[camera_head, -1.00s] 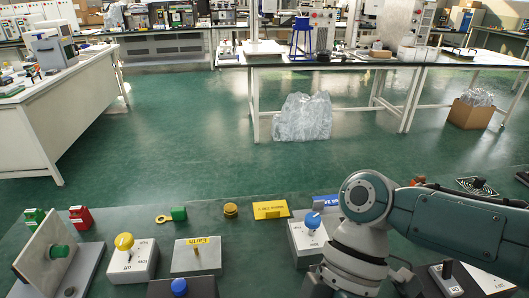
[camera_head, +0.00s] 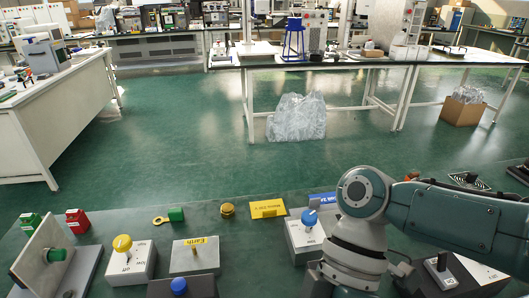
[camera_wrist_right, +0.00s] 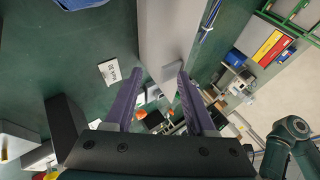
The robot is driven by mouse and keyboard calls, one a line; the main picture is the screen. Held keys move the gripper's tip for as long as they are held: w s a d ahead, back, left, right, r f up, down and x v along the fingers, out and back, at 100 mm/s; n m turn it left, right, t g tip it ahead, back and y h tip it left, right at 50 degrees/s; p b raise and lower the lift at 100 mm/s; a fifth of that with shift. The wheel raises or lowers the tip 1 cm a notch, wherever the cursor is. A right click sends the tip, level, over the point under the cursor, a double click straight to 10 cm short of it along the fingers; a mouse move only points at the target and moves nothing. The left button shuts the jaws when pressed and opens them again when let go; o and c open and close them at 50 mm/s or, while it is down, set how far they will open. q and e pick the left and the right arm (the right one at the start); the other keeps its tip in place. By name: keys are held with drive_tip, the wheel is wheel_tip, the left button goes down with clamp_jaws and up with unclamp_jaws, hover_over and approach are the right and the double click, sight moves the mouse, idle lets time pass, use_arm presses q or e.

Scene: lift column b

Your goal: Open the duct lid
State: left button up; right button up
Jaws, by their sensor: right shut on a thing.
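In the right wrist view, the two purple fingers of my right gripper (camera_wrist_right: 158,74) reach up on either side of a long grey panel (camera_wrist_right: 170,35). The gripper is shut on this panel, which looks like the duct lid, though I cannot be sure. In the head view my right arm comes in from the right and bends down at the lower right; its gripper is hidden below the frame, and so is what it holds. My left gripper is not in view.
The green bench holds a tilted grey plate (camera_head: 40,250), a yellow-knob box (camera_head: 128,262), an Earth-labelled block (camera_head: 195,258) and a blue-knob box (camera_head: 308,238) beside my right arm. A black-lever box (camera_head: 440,270) is at its right. Open floor lies beyond the bench.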

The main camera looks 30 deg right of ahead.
drive_tip(key=v, duration=0.8)
drive_tip(key=shift+d+r, duration=0.15)
drive_tip(key=shift+d, duration=0.05)
drive_tip(key=shift+s, duration=0.15)
